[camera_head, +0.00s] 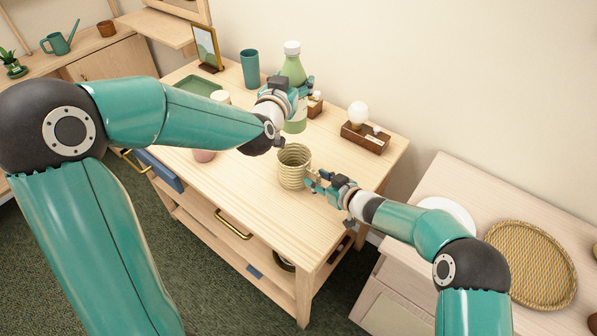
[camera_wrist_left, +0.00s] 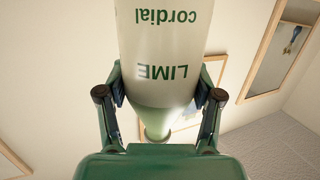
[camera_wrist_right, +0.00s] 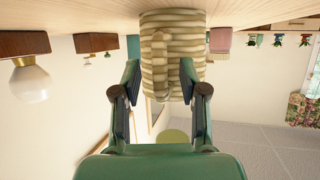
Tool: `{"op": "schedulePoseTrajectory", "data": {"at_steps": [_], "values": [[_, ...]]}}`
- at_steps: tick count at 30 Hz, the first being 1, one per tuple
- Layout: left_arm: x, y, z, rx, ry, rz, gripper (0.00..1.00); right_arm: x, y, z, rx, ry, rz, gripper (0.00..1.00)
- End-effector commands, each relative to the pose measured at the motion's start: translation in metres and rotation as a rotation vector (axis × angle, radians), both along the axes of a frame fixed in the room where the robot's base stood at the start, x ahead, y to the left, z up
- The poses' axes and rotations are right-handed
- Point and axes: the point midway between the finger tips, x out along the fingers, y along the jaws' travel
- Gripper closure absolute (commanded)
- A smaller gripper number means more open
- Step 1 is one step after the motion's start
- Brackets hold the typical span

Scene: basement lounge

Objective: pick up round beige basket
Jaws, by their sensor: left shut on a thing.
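The round beige basket (camera_head: 293,168) is a small ribbed, coiled pot standing upright near the table's middle. My right gripper (camera_head: 313,180) is at its right side. In the right wrist view the basket (camera_wrist_right: 185,35) fills the space ahead, with a handle-like vertical strip facing me; the right fingers (camera_wrist_right: 160,82) are apart, one on each side of the strip. I cannot tell whether they touch it. My left gripper (camera_head: 300,90) is shut on a green-and-white bottle (camera_head: 293,68), labelled lime cordial in the left wrist view (camera_wrist_left: 165,50).
On the wooden table (camera_head: 240,185) stand a teal cup (camera_head: 250,68), a picture frame (camera_head: 207,47), a green tray (camera_head: 197,84) and a brown box (camera_head: 364,139) near a white bulb (camera_head: 358,113). A pink item (camera_head: 204,156) is partly hidden under my left arm. The table's front right is clear.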

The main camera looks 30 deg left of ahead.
Motion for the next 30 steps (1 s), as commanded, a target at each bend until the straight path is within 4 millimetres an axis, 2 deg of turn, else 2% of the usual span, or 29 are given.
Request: {"op": "schedulePoseTrajectory", "data": {"at_steps": [1, 7, 20, 26, 29, 30], "values": [[0.0, 0.001, 0.003, 0.002, -0.006, 0.001, 1.0, 0.0, 0.0, 0.0, 0.0, 0.0, 0.0, 0.68], [0.0, 0.001, 0.003, 0.002, -0.006, 0.001, 1.0, 0.0, 0.0, 0.0, 0.0, 0.0, 0.0, 1.0], [0.0, 0.0, 0.003, 0.002, -0.006, 0.001, 1.0, 0.0, 0.0, 0.003, 0.002, -0.001, 0.0, 1.0], [0.0, 0.0, 0.003, 0.002, -0.006, 0.001, 1.0, 0.0, 0.0, 0.022, 0.002, -0.003, 0.002, 1.0], [0.0, 0.0, 0.003, 0.002, -0.006, 0.001, 1.0, 0.0, 0.0, 0.041, 0.004, -0.004, 0.002, 1.0], [0.0, 0.0, 0.002, 0.002, -0.006, 0.001, 1.0, -0.002, -0.009, 0.036, 0.001, 0.004, -0.001, 1.0]]}}
